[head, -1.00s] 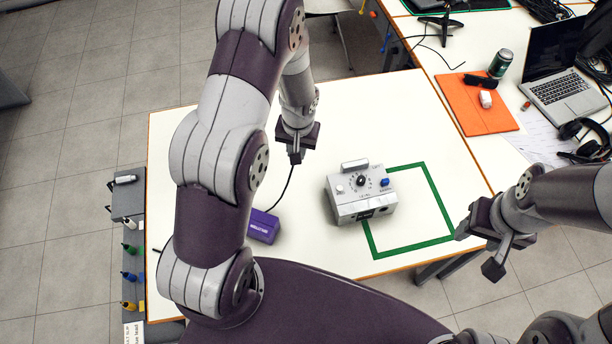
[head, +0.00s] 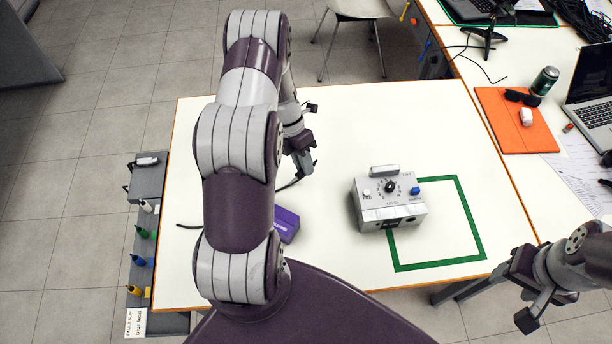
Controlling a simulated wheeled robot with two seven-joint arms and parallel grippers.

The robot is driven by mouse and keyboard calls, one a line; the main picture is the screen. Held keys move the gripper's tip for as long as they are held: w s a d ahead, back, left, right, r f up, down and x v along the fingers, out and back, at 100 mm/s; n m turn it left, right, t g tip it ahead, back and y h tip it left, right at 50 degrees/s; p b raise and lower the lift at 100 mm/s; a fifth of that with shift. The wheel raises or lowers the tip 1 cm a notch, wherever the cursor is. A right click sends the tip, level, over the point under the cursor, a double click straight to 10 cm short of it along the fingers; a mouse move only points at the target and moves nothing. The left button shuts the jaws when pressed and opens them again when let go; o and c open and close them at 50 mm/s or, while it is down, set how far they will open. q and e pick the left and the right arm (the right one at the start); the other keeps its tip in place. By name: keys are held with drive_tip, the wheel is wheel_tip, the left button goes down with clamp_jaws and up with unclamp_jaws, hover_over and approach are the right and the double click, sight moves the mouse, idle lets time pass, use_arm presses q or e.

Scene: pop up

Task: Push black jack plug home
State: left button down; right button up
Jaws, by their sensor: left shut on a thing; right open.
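My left gripper (head: 303,163) is above the white table, left of the grey device, and is shut on the end of a black cable (head: 289,185). The black jack plug itself is hidden or too small to make out between the fingers. The cable runs down toward a purple box (head: 286,226), which is partly hidden by my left arm. The grey device (head: 392,215) has a black knob, a blue button, a white button and a handle on top. My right gripper (head: 517,292) is open and empty, off the table's front right edge.
A green outlined square (head: 440,262) is marked on the table, partly under the device. A rack (head: 148,220) with white, green, blue and yellow items stands at the left edge. An orange mat (head: 530,138), can (head: 545,80) and laptop (head: 590,100) lie right. The table's back is clear.

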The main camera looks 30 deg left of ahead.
use_arm(q)
drive_tip(key=f+n+b, duration=0.1)
drive_tip(key=f, duration=0.1)
drive_tip(key=f+n+t+h+b, duration=0.1)
drive_tip(key=f+n+b, duration=0.1)
drive_tip(key=f, duration=0.1)
drive_tip(key=shift+w+d+f+t+b, duration=0.2)
drive_tip(key=shift+w+f+t+b, duration=0.1)
drive_tip(key=shift+b, duration=0.1)
drive_tip(key=shift+f+h, duration=0.3)
drive_tip(key=shift+r, duration=0.1)
drive_tip(key=shift+r, duration=0.1)
drive_tip(key=shift+r+p, duration=0.1)
drive_tip(key=shift+p, duration=0.25)
drive_tip(key=shift+s+p, duration=0.35)
drive_tip(key=shift+s, duration=0.3)
drive_tip(key=shift+s+d+p, duration=0.2)
drive_tip(key=shift+s+p, duration=0.25)
drive_tip(key=shift+s, duration=0.8)
drive_tip(key=shift+s+f, duration=0.2)
drive_tip(key=shift+s, duration=0.15)
